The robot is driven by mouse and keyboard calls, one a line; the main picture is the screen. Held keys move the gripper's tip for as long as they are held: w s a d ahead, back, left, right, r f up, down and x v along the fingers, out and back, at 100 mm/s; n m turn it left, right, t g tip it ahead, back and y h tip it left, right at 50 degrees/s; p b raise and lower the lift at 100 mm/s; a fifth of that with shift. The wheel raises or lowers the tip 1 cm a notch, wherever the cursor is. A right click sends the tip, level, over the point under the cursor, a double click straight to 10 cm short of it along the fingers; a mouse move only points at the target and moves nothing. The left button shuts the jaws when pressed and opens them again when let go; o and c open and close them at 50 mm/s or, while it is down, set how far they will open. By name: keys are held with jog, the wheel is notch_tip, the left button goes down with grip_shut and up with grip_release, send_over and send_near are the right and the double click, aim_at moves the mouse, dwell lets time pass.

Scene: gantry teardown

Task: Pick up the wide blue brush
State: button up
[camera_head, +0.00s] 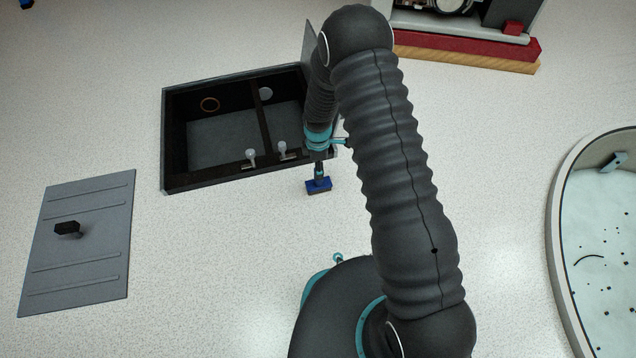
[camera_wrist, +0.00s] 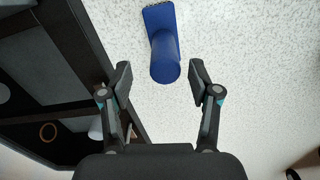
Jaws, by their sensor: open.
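The wide blue brush (camera_head: 319,185) is on the pale speckled floor, just in front of the right end of the dark open box. In the wrist view the brush (camera_wrist: 165,57) shows its round blue handle end toward me and its flat wide head beyond. My gripper (camera_wrist: 160,75) is open, with one finger on each side of the handle end and a gap on both sides. In the head view my gripper (camera_head: 319,165) is over the brush and partly hidden by my arm. I cannot tell how far it is above the brush.
The dark open box (camera_head: 178,187) holds two compartments and pale knobs. Its wall is close to my left finger in the wrist view. A grey panel with a black handle (camera_head: 75,255) lies at left. A round white basin (camera_head: 556,200) is at right. The front floor is clear.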

send_over(313, 187)
jog(key=w+d, duration=0.2)
notch_tip(313, 187, down, 5)
jog(key=shift+s+r+b, duration=0.15)
jog(key=shift+r+b, duration=0.05)
jog(key=shift+b, duration=0.15)
grip_shut()
